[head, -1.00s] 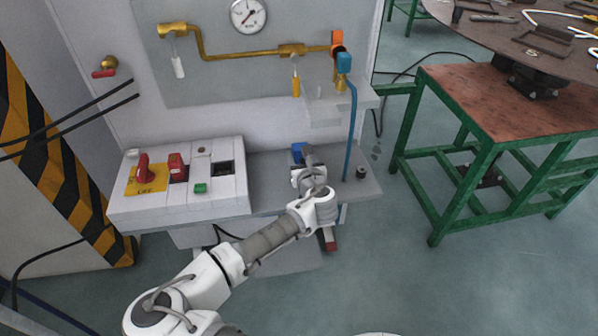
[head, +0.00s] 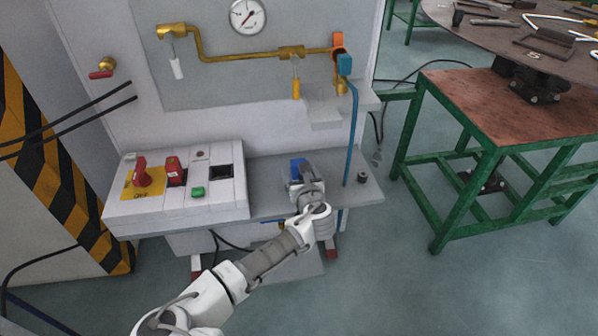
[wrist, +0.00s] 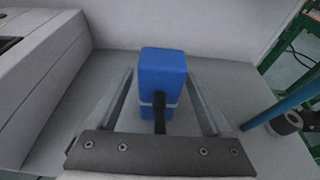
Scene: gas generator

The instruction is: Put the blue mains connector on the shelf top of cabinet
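The blue mains connector (wrist: 162,75) is between the two fingers of my gripper (wrist: 160,95) in the wrist view. It is a blue block with a pale band and a black part on the near side. A gap shows between it and each finger, so the gripper is open around it. In the head view the connector (head: 298,168) shows just beyond my gripper (head: 304,177), over the grey shelf top (head: 268,172). My gripper partly hides it there, and its underside contact with the shelf is hard to see.
A control box (head: 178,205) with red switches and a green button stands left of the connector. A blue pipe (head: 351,130) and a small dark knob (head: 362,178) are on the right. A small raised ledge (head: 325,115) is above. Bare shelf lies around the connector.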

